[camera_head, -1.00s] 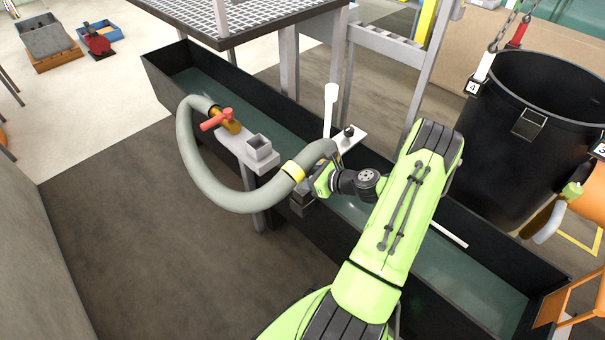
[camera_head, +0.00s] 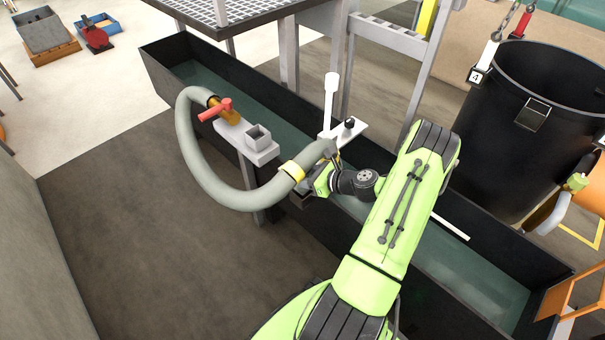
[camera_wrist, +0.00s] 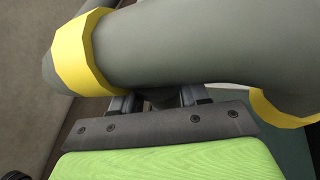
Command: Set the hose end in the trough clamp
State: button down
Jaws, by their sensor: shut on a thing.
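The grey hose (camera_head: 222,190) loops from a brass valve with a red handle (camera_head: 217,110) to my gripper (camera_head: 322,178). A yellow band (camera_head: 292,170) circles it near its free end. In the wrist view, my gripper (camera_wrist: 160,100) is shut on the hose (camera_wrist: 190,45), between a yellow band (camera_wrist: 78,55) at left and another at right (camera_wrist: 280,108). The clamp, with an upright white lever (camera_head: 331,95) and a plate with a black knob (camera_head: 349,124), stands at the trough (camera_head: 215,75), right behind the hose end. The end's mouth is hidden; I cannot tell whether it touches the clamp.
A grey shelf with a square socket (camera_head: 257,138) stands beside the valve, inside the hose loop. A grated platform (camera_head: 235,12) stands behind the trough. A large black bin (camera_head: 520,150) is at right. The floor (camera_head: 110,220) at left is clear.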

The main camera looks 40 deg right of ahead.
jog(key=shift+f, duration=0.3)
jog(key=shift+c, duration=2.4)
grip_release()
jog(key=shift+f, duration=0.1)
jog(key=shift+f, duration=0.1)
jog(key=p+v, duration=0.4)
jog(key=v, duration=1.1)
jog(key=shift+s+p, duration=0.35)
jog(key=shift+d, duration=0.1)
